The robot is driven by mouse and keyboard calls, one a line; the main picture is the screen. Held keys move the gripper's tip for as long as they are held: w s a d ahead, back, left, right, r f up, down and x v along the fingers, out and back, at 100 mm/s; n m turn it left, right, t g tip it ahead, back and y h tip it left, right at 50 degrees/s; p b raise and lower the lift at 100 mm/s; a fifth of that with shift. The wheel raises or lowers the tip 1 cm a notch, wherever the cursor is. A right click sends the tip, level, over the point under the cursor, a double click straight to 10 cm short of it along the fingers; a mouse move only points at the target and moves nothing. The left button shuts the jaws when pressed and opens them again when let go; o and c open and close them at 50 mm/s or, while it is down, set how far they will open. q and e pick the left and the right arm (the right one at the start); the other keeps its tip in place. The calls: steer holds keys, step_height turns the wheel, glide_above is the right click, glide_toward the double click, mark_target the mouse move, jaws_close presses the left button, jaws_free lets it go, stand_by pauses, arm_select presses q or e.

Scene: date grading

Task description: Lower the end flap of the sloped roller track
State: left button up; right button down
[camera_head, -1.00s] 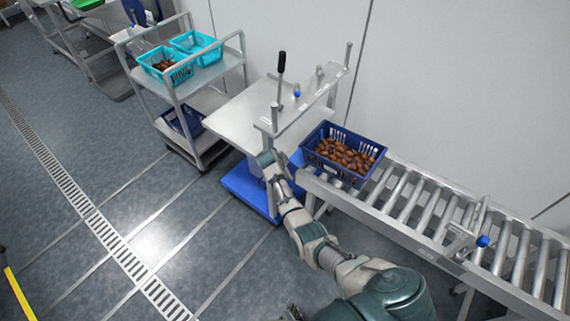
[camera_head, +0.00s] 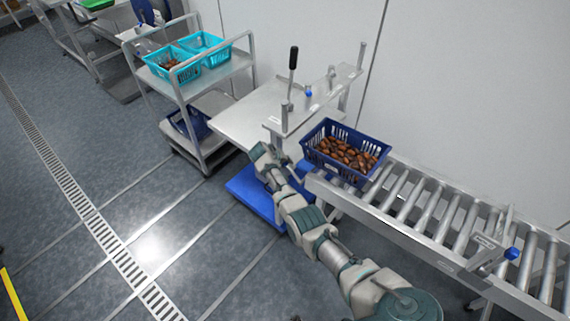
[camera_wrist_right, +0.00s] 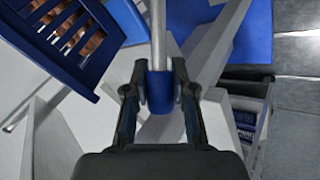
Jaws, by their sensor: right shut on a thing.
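The sloped roller track (camera_head: 412,243) runs from beside the metal table down to the lower right in the head view. My right gripper (camera_wrist_right: 160,80) is shut on a blue grip (camera_wrist_right: 160,98) at the end of a thin metal rod. In the head view my right gripper (camera_head: 264,162) is beside the table's front edge, left of the track's upper end. The blue grip is hidden there, and I cannot make out the end flap clearly. A blue crate of dates (camera_head: 322,169) sits at the track's upper end. My left gripper is out of view.
The metal table (camera_head: 232,118) carries a frame with a black-handled lever (camera_head: 293,62). A blue platform (camera_head: 250,199) lies below. A cart (camera_head: 212,143) with turquoise baskets stands left. A stop bar with a blue knob (camera_head: 511,253) crosses the track. Floor at left is clear.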

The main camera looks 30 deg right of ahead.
steer(key=shift+w+r, duration=0.1)
steer(key=c, duration=1.1)
jaws_free()
steer(key=shift+o, duration=0.8)
steer(key=shift+w+f, duration=0.15)
steer(key=shift+f, duration=0.1)
steer(key=v, duration=1.2)
